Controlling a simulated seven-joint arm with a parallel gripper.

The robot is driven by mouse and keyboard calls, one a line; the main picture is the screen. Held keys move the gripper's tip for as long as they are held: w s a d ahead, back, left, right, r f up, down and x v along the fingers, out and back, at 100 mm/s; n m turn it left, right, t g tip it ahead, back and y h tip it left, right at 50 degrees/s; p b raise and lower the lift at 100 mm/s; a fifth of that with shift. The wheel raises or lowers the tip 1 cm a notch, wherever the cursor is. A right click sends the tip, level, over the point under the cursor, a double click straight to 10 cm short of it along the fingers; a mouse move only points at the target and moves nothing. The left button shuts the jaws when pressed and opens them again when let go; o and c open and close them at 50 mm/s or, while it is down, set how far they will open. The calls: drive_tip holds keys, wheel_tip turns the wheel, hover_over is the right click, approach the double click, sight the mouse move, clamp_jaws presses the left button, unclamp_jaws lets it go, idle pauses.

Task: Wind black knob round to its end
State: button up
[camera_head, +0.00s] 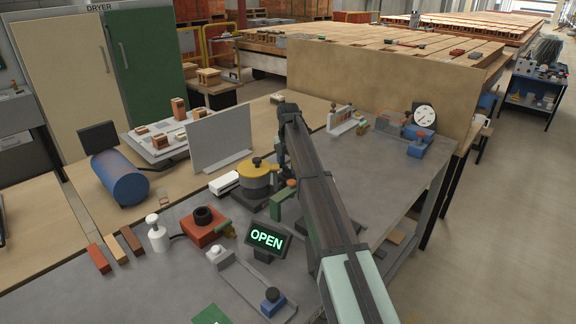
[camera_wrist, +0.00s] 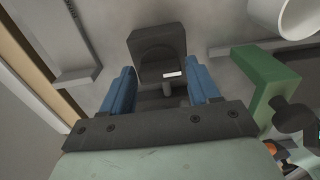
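The black knob (camera_wrist: 156,42) shows in the wrist view as a dark block with a rounded face and a small white mark. My gripper (camera_wrist: 161,76) has two blue fingers standing apart, one to each side of the knob's lower part. The fingers are open; I cannot tell whether either touches it. A green bracket (camera_wrist: 267,80) stands just right of the fingers; it also shows in the head view (camera_head: 281,204). In the head view my arm hides the knob and most of my gripper.
A lit sign reading OPEN (camera_head: 266,239) stands near my arm. A pale upright panel (camera_head: 220,138) is behind. Grey tabletop right of my arm is mostly clear.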

drive_tip(key=c, duration=0.7)
drive_tip(key=shift+m, duration=0.3)
